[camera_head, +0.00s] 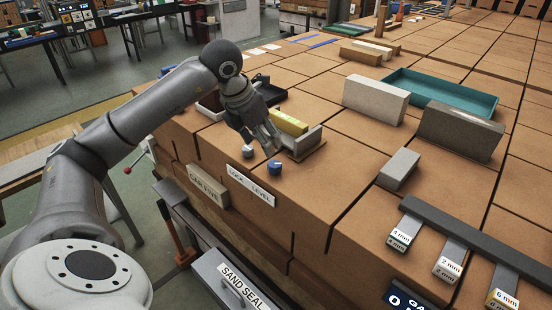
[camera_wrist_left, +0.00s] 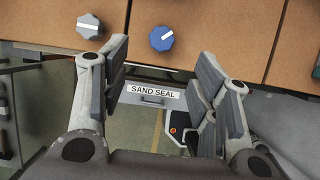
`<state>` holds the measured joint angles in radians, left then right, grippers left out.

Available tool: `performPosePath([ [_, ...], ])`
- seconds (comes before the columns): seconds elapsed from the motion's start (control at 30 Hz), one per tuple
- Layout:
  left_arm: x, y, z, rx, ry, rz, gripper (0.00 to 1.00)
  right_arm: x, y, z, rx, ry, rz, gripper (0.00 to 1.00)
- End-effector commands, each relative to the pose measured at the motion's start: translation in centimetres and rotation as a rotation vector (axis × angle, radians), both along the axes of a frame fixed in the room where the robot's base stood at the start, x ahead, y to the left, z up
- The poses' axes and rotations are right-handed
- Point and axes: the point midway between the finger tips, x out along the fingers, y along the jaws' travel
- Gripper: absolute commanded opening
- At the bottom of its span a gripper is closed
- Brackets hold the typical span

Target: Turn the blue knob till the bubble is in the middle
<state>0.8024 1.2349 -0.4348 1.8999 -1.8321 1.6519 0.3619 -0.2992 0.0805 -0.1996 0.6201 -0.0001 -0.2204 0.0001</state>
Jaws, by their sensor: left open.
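The blue knob (camera_head: 274,167) stands on the brick top near its front edge. It also shows in the left wrist view (camera_wrist_left: 161,38), with a pale pointer mark slanting across its face. A whitish knob (camera_head: 248,151) is to its left, also in the wrist view (camera_wrist_left: 89,26). The yellow level (camera_head: 288,122) lies behind the knobs beside a grey block; its bubble is too small to make out. My left gripper (camera_head: 264,146) is above and behind the knobs. In the wrist view its fingers (camera_wrist_left: 162,92) are apart and empty, clear of the blue knob.
A "LOCK LEVEL" label (camera_head: 250,186) is on the front edge below the knobs. A grey block (camera_head: 306,141) stands right of the level. A black tray (camera_head: 270,92) is behind my gripper. Larger grey blocks (camera_head: 375,99) and a teal tray (camera_head: 445,92) stand to the right.

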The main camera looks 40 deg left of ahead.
Motion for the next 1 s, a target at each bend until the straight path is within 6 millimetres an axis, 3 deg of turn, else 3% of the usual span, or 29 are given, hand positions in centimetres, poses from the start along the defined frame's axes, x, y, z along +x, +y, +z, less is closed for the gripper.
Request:
performPosePath([
  [0.5,3.3,-0.5,-8.0,-0.006,0.003,-0.003,0.56,-0.2,0.0,2.8,0.0,0.003,0.0,0.54],
  [0.7,3.8,-0.6,-9.3,-0.005,0.001,-0.004,0.56,-0.2,0.0,3.1,0.001,0.002,0.0,0.54],
  [0.97,3.8,-0.6,-9.4,-0.003,0.0,-0.005,0.56,-0.2,0.0,3.0,0.0,0.002,0.001,0.54],
  [1.0,3.8,-0.6,-9.4,-0.004,0.0,-0.005,0.51,-0.2,0.0,3.0,0.0,0.002,0.001,0.54],
])
